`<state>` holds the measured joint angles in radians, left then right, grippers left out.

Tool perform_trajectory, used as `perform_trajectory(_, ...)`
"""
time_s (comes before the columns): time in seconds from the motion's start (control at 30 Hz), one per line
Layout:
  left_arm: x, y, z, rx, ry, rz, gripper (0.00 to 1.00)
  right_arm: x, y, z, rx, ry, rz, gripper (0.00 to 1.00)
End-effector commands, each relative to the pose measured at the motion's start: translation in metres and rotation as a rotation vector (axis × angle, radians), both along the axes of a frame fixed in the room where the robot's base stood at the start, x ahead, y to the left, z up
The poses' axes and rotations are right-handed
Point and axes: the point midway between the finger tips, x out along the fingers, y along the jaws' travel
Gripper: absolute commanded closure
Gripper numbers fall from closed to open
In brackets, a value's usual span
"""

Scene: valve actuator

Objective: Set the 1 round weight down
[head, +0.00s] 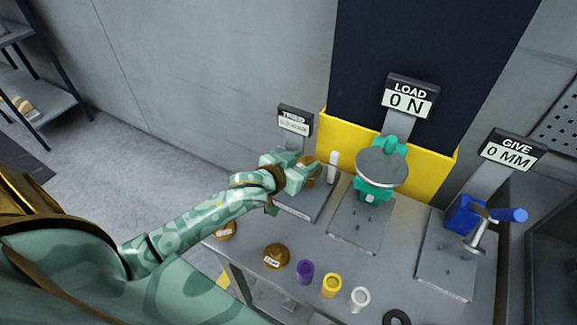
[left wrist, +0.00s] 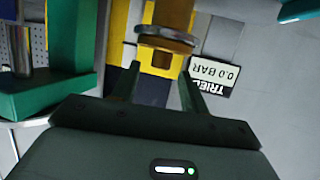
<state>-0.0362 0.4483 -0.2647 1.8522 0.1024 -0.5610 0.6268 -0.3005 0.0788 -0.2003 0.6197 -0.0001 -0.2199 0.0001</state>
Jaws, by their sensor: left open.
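My left gripper (head: 304,172) is over the left station's plate (head: 303,205), next to a brass-coloured part (head: 313,162). In the left wrist view my left gripper (left wrist: 158,82) has its fingers apart, with a brass part and a grey disc (left wrist: 165,42) just beyond the tips; whether they touch it I cannot tell. A round brass weight (head: 276,257) with a pale label sits near the table's front edge. A similar brass round piece (head: 225,231) sits at the left corner, partly behind my arm. My right gripper is out of view.
A green stand with a grey round pan (head: 382,167) stands mid-table under a LOAD sign (head: 409,97) reading 0 N. A blue-handled device (head: 485,217) is at the right. Purple (head: 305,271), yellow (head: 331,285) and white (head: 360,298) pieces line the front.

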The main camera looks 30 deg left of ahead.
Motion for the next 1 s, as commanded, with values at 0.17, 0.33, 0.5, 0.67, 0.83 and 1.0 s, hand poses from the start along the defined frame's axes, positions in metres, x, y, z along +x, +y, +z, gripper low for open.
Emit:
perform_trajectory(0.17,-0.042,0.005,0.016,0.000,0.002,-0.001,0.56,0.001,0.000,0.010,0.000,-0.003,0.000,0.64)
perform_trajectory(0.33,-0.069,0.010,0.026,0.000,0.001,0.000,0.56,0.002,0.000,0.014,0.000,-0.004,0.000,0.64)
perform_trajectory(0.5,-0.081,0.011,0.030,0.000,0.001,0.000,0.56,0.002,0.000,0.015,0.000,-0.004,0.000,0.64)
perform_trajectory(0.67,-0.082,0.011,0.031,0.000,-0.001,0.001,0.56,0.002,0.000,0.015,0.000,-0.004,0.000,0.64)
perform_trajectory(0.83,-0.081,0.011,0.031,0.000,0.000,0.001,0.56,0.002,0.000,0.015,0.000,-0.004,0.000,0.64)
perform_trajectory(1.0,-0.081,0.011,0.031,0.000,0.000,0.000,0.56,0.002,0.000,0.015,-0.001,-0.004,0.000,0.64)
